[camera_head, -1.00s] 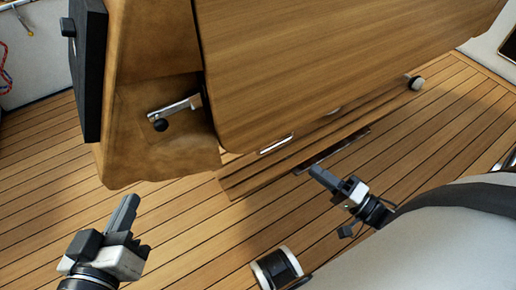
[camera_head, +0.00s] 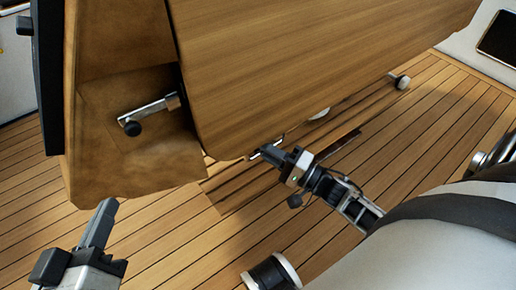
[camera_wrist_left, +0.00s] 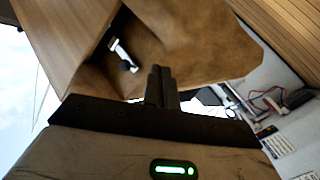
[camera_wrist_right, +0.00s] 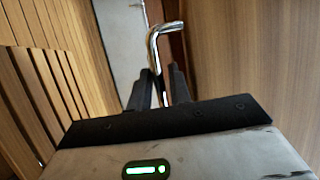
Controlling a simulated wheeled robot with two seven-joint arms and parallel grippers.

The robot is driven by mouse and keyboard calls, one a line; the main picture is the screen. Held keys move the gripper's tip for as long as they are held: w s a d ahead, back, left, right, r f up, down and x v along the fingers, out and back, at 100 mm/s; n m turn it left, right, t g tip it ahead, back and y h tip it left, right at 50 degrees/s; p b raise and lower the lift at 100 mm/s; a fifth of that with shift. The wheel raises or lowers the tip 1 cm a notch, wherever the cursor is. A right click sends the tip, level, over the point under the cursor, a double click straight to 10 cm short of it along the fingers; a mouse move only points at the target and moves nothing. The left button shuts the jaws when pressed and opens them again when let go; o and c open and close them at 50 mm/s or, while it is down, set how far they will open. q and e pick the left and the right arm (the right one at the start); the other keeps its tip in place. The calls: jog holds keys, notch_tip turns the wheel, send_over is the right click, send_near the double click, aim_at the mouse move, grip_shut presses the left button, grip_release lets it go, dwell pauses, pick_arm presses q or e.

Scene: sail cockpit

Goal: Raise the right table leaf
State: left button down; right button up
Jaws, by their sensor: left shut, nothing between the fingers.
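The right table leaf (camera_head: 310,60) is a large brown wooden panel, hanging tilted down from the table in the head view. A chrome bar handle (camera_wrist_right: 160,45) shows in the right wrist view, near the leaf's lower edge. My right gripper (camera_head: 284,155) is at that edge. Its fingers (camera_wrist_right: 160,88) are apart with the bar between them; whether they touch it I cannot tell. My left gripper (camera_head: 100,218) is shut and empty, below the table's end panel (camera_head: 125,165). A chrome lever with a black knob (camera_head: 148,110) sits in that end panel's recess; it also shows in the left wrist view (camera_wrist_left: 123,57).
The slatted wooden floor (camera_head: 430,130) is open around the table base. A black-and-white cylinder (camera_head: 270,272) stands at the bottom.

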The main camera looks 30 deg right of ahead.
jog(key=shift+x, duration=1.2)
grip_shut()
